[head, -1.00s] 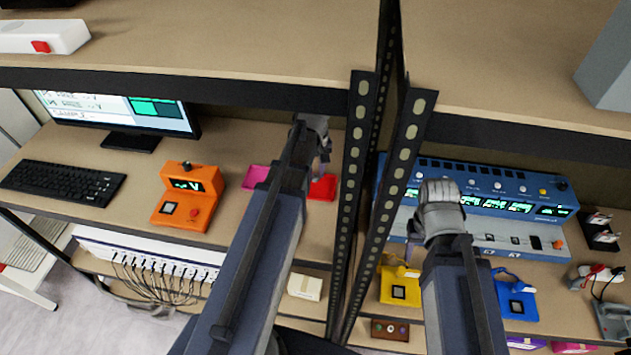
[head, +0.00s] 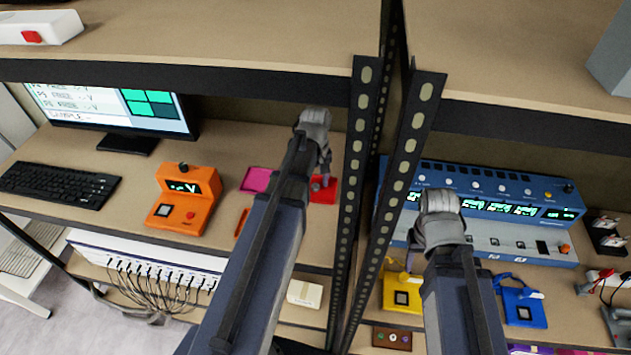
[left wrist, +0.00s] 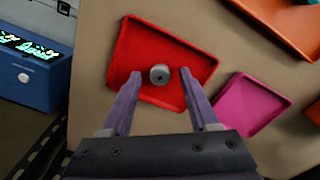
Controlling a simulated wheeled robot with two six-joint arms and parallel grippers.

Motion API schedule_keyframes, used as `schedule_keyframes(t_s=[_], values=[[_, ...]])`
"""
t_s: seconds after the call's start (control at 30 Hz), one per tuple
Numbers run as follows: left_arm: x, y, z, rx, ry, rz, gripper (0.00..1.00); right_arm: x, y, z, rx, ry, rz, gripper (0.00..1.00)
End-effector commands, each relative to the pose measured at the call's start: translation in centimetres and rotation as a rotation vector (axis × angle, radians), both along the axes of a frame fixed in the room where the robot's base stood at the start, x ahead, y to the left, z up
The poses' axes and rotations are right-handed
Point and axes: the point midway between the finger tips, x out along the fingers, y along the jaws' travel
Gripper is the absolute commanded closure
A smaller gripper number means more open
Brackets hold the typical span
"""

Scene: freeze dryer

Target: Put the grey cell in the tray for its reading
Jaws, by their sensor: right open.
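A small round grey cell (left wrist: 159,73) shows in the red tray (left wrist: 122,58) in the left wrist view, seen from above. My left gripper (left wrist: 161,76) is open over the tray, with a purple-grey finger on each side of the cell and a gap to both. Whether the cell touches the tray floor is hard to tell. In the head view the red tray (head: 329,192) is partly covered by my left gripper (head: 320,178). My right gripper (head: 440,222) is at the blue instrument bench on the right; its fingers are mostly hidden, and nothing shows in it.
A magenta tray (left wrist: 252,104) and an orange tray (left wrist: 282,22) lie beside the red one. An orange meter (head: 186,199) stands left of them, showing dashes and V. Dark perforated rack posts (head: 355,170) rise close to the right of the red tray. A shelf overhangs the back.

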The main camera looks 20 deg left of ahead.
Motion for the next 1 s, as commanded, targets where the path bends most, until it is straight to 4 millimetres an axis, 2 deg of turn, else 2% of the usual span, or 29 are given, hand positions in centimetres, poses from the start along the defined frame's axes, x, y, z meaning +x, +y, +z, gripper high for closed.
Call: schedule_keyframes(t_s=[0.27,0.47,0.67,1.0], values=[[0.0,0.0,0.1,0.000,0.000,0.000,0.39,0.0,0.0,0.1,0.000,0.000,0.000,0.50],[0.0,0.0,1.1,0.000,0.000,0.000,0.39,0.0,0.0,1.1,0.000,0.000,-0.002,0.50],[0.0,0.0,3.4,0.000,0.000,0.000,0.39,0.0,0.0,3.4,0.001,0.000,-0.006,0.50],[0.0,0.0,8.6,0.000,0.000,0.000,0.39,0.0,0.0,8.6,0.002,0.000,-0.013,0.50]])
